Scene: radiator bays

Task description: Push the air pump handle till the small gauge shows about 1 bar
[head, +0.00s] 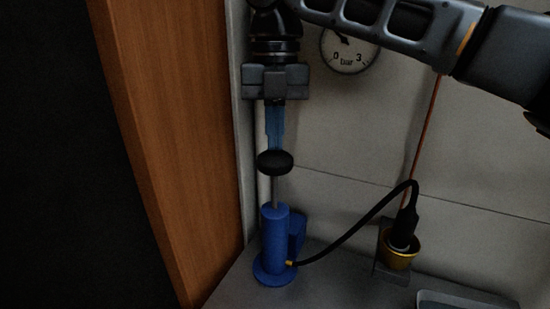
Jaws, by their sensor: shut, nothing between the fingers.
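The air pump (275,240) is a blue upright cylinder on a round base, standing on the grey ledge at lower centre. Its black round handle (275,162) sits on a thin rod raised above the cylinder. My gripper (274,147) points straight down with its blue fingers closed, just above the handle. The fingertips overlap the handle's top edge in the picture, and I cannot tell whether they touch it. The small gauge (347,50) is on the wall at upper right, marked 0, 3 and bar. My arm covers its top, and its needle reading is not clear.
An orange-brown wooden panel (170,140) stands close on the left. A grey tray (460,300) is at lower right.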

